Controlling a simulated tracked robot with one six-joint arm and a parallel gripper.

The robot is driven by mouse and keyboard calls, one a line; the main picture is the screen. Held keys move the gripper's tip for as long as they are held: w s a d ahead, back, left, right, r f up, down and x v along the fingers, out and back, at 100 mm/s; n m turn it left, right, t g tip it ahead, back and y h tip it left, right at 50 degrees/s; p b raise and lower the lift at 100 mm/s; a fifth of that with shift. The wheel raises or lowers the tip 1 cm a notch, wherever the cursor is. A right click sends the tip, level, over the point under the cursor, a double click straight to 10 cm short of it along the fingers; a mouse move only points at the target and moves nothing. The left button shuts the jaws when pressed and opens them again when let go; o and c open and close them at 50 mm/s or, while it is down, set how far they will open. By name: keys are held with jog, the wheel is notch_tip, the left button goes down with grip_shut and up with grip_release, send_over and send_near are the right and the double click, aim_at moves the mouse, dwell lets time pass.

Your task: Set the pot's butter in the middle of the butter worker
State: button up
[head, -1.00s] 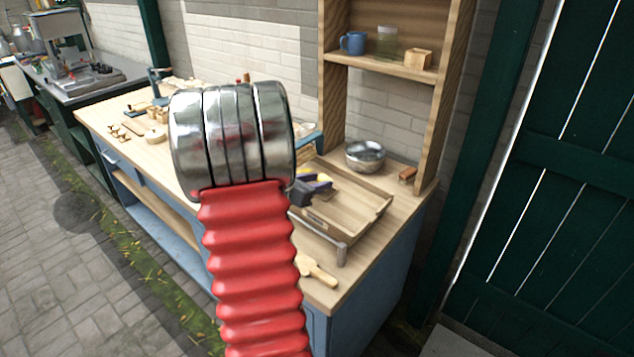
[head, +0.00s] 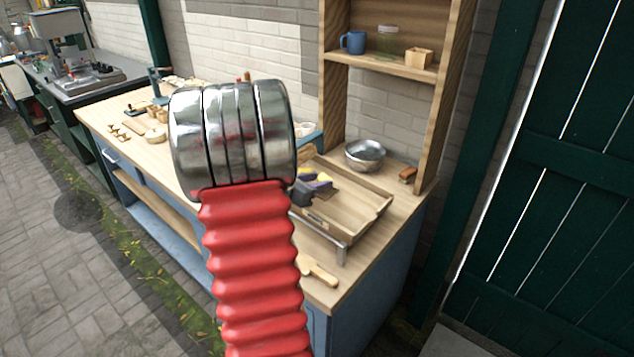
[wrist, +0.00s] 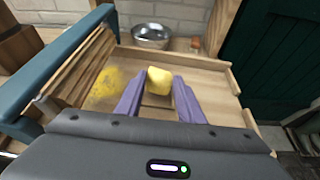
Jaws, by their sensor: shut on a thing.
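My gripper (wrist: 159,92) has purple fingers shut on a yellow lump of butter (wrist: 159,80), held at the fingertips. The butter worker is a shallow wooden tray (wrist: 210,77), with a fluted wooden roller (wrist: 75,70) at its left. In the wrist view the held butter appears over the tray; I cannot tell whether it touches the floor. A yellow patch (wrist: 104,84) shows on the tray floor left of the fingers. In the head view my gripper (head: 318,181) is over the left part of the tray (head: 350,210), partly hidden by my arm.
A metal bowl (head: 365,155) stands behind the tray, with a small brown block (head: 407,175) to its right. A wooden paddle (head: 318,270) lies near the bench's front edge. A shelf above holds a blue mug (head: 353,42), a glass jar and a small wooden box.

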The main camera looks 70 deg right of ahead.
jog(key=shift+f, duration=0.7)
dwell(0.9)
dwell(0.5)
jog(key=o, duration=1.2)
jog(key=c, duration=0.4)
jog(key=shift+w+a+r, duration=0.1)
jog(key=shift+v, duration=2.95)
